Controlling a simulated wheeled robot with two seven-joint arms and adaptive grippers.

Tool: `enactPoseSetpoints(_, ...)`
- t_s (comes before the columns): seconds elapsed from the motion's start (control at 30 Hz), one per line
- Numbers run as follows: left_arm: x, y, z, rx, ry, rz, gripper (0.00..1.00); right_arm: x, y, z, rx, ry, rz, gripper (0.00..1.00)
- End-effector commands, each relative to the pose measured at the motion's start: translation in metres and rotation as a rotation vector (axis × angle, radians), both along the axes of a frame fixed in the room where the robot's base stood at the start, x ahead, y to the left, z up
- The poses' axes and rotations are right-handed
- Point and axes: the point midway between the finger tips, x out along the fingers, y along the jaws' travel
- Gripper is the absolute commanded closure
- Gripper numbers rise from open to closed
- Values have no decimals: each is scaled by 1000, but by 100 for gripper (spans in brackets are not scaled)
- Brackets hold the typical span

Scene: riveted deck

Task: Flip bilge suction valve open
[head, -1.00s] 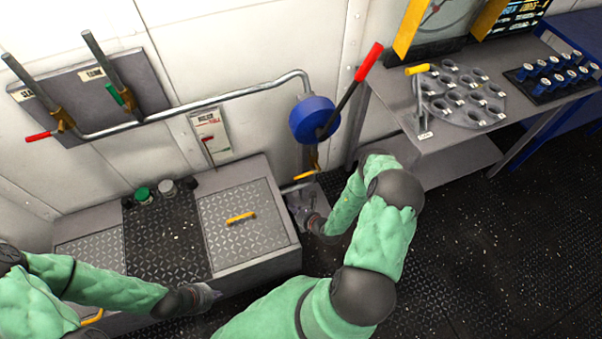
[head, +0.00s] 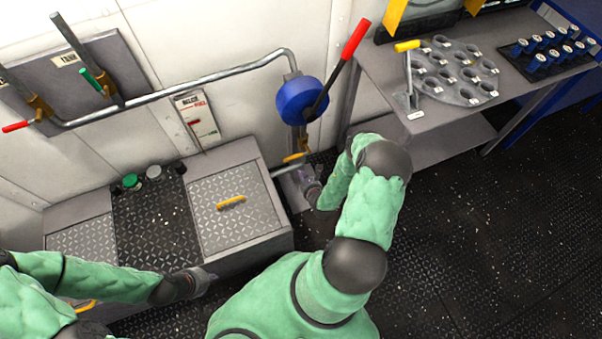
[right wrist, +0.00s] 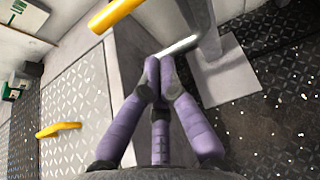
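A yellow lever handle (head: 294,157) sits low on the upright pipe below the blue pump; I take it as the bilge suction valve, though its label is not readable. In the right wrist view a yellow handle (right wrist: 113,13) shows at the top, beyond the fingers and apart from them. My right gripper (head: 302,178) is just below the handle in the head view. In the right wrist view its purple fingers (right wrist: 158,75) meet at the tips, with nothing seen between them, near a silver pipe (right wrist: 177,48). My left gripper (head: 207,277) hangs over the deck by the locker; its fingers are too small to read.
The blue pump (head: 302,99) has a red-tipped lever (head: 355,40). Red (head: 17,126) and green (head: 93,78) valve handles are on the left pipes. A locker (head: 264,249) stands beside the right gripper. A workbench (head: 385,90) is to the right; deck is clear in front of it.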

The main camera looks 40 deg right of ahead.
Motion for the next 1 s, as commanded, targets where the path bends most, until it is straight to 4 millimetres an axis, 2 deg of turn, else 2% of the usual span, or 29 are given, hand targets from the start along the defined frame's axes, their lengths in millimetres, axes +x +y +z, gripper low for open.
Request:
enactPoseSetpoints(0.43, 0, 0, -40, 0, 0, 0, 100, 72, -21, -42, 0, -3, 4, 100)
enactPoseSetpoints(0.5, 0, 0, -37, 0, 1, 0, 100, 68, -21, -28, 1, -1, 2, 100)
enactPoseSetpoints(0.63, 0, 0, -36, 0, 0, 0, 100, 64, -20, -14, 1, -1, 0, 100)
enactPoseSetpoints(1.0, 0, 0, -38, 0, 0, 0, 100, 61, -18, 2, 2, -1, 1, 100)
